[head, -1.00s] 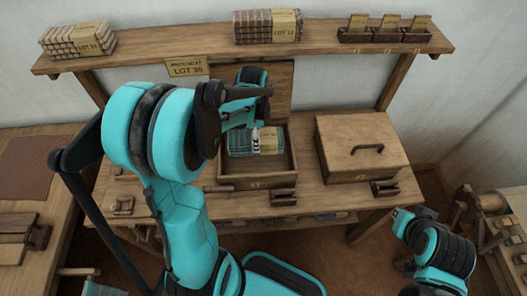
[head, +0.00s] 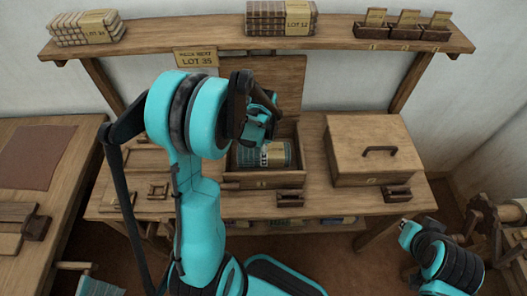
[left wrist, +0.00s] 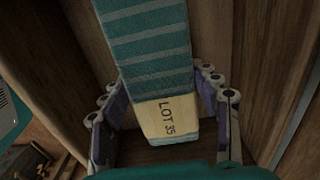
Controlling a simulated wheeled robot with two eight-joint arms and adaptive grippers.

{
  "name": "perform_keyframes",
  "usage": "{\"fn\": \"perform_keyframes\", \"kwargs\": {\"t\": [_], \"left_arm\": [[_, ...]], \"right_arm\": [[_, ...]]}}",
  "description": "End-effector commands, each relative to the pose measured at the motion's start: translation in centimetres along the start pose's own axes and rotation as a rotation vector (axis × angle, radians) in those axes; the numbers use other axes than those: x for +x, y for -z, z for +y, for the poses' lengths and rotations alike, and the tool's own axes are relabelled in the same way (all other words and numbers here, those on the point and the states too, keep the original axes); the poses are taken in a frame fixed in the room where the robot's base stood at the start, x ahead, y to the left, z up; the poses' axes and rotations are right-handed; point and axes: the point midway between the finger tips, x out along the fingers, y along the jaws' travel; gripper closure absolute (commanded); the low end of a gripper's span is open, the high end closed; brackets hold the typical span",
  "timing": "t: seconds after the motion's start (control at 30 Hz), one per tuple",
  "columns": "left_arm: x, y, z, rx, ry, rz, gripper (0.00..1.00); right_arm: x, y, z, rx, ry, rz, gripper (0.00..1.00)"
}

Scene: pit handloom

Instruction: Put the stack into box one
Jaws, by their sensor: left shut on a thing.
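The stack (head: 276,152) is teal striped cloth with a pale LOT 35 band; it lies inside the open box (head: 262,181) on the bench, whose lid stands up behind it. In the left wrist view the stack (left wrist: 150,50) runs between the fingers, with its band facing the camera. My left gripper (head: 262,128) reaches down into the box from the left and is shut on the stack; in the wrist view its fingers (left wrist: 165,115) sit on both sides. Whether the stack touches the box floor is unclear.
A closed box (head: 370,150) with a handle stands right of the open one. A shelf (head: 200,48) above holds a LOT 34 stack (head: 88,28), a LOT 12 stack (head: 280,18) and small card holders (head: 402,32). A LOT 35 sign (head: 196,58) hangs below the shelf.

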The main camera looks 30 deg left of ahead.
Motion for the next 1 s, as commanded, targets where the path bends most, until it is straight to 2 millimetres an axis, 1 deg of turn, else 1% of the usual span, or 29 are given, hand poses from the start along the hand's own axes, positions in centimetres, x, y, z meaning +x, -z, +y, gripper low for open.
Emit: {"fn": "perform_keyframes", "kwargs": {"t": [0.07, 0.1, 0.13, 0.17, 0.47, 0.57, 0.67, 0.9, 1.0], "left_arm": [[0.4, 0.0, 0.0, 0.0, 0.0, 0.0, 0.72], [0.3, 0.0, 0.0, 0.0, 0.0, 0.0, 0.28], [0.3, 0.0, 0.0, 0.0, 0.0, 0.0, 0.2], [0.2, 0.0, 0.0, 0.0, 0.0, 0.0, 0.18], [0.1, 0.0, 0.0, 0.0, 0.0, 0.0, 0.18], [-0.5, 0.0, 0.0, 0.0, 0.0, 0.0, 0.18], [-2.1, 0.0, 0.0, 0.0, 0.0, 0.0, 0.18], [-7.7, 0.0, 0.0, 0.0, 0.0, 0.0, 0.18], [-9.6, 0.0, 0.1, 0.0, 0.0, 0.0, 0.18]], "right_arm": [[0.3, -0.2, 0.0, 0.0, 0.0, 0.0, 1.0], [0.2, -0.2, 0.0, 0.0, 0.0, 0.0, 1.0], [0.2, -0.1, 0.0, 0.0, 0.0, 0.0, 1.0], [0.2, -0.1, 0.0, 0.0, 0.0, 0.0, 1.0], [0.1, -0.1, 0.0, 0.0, 0.0, 0.0, 1.0], [-0.3, 0.2, 0.0, 0.0, 0.0, 0.0, 1.0], [-0.8, 0.6, 0.0, 0.0, 0.0, 0.0, 1.0], [-2.6, 1.8, 0.0, 0.0, 0.0, 0.0, 1.0], [-3.1, 2.2, 0.0, 0.0, 0.0, 0.0, 1.0]]}}
